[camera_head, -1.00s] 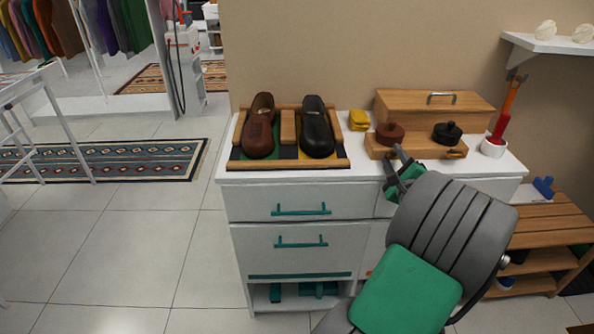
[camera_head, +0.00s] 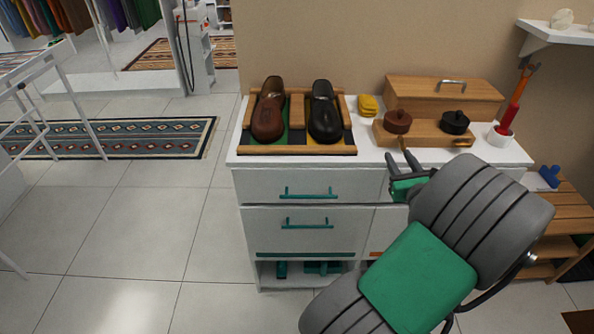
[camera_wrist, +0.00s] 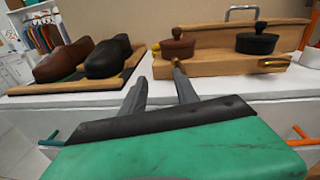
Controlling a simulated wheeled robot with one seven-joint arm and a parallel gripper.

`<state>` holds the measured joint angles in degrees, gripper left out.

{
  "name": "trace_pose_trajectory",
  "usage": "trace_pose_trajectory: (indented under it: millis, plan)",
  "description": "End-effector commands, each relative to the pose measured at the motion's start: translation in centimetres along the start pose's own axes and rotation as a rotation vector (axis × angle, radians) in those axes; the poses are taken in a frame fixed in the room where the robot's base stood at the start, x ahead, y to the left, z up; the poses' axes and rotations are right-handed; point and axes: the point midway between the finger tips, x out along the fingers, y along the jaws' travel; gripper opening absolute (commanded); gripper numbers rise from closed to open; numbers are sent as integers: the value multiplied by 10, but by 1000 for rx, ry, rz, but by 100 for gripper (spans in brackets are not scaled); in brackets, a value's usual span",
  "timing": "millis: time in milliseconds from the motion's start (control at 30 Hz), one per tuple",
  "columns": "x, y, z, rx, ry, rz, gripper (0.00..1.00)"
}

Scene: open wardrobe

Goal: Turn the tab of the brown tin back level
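The brown tin (camera_head: 398,121) is a low round tin with a knobbed lid, at the left of a wooden stand on the white cabinet. It also shows in the wrist view (camera_wrist: 177,48). Its small brass tab (camera_wrist: 177,65) is on the stand's front below it and looks turned steeply downward; its lower end is partly hidden by my right finger. My gripper (camera_wrist: 158,82) is open, its two dark fingers apart with nothing visible between them. It is in front of the stand, with the right fingertip close to the tab; contact cannot be told. The gripper also shows in the head view (camera_head: 398,158).
A black tin (camera_head: 455,122) stands to the right, its brass tab (camera_wrist: 272,63) lying about level. A wooden box (camera_head: 430,92) is behind. A yellow cloth (camera_head: 368,105) and a shoe tray (camera_head: 300,150) lie left. A white cup (camera_head: 499,137) stands right.

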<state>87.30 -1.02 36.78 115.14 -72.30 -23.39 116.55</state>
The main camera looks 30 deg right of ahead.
Motion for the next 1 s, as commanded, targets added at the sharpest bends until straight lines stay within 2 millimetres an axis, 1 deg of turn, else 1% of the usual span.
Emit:
trace_pose_trajectory:
  millis: [33, 167, 300, 467, 533, 700, 833, 900, 1000]
  plan:
    - [5, 11, 4, -41, 12, 31, 36]
    - [14, 39, 6, -159, 48, 107, 36]
    - [22, 72, 8, -300, 82, 200, 36]
    - [27, 108, 10, -462, 110, 306, 36]
    - [28, 126, 11, -542, 119, 359, 36]
    - [26, 166, 13, -740, 133, 489, 36]
    - [22, 194, 14, -890, 135, 586, 36]
    - [17, 212, 16, -988, 130, 652, 36]
    - [10, 234, 17, -1125, 119, 740, 36]
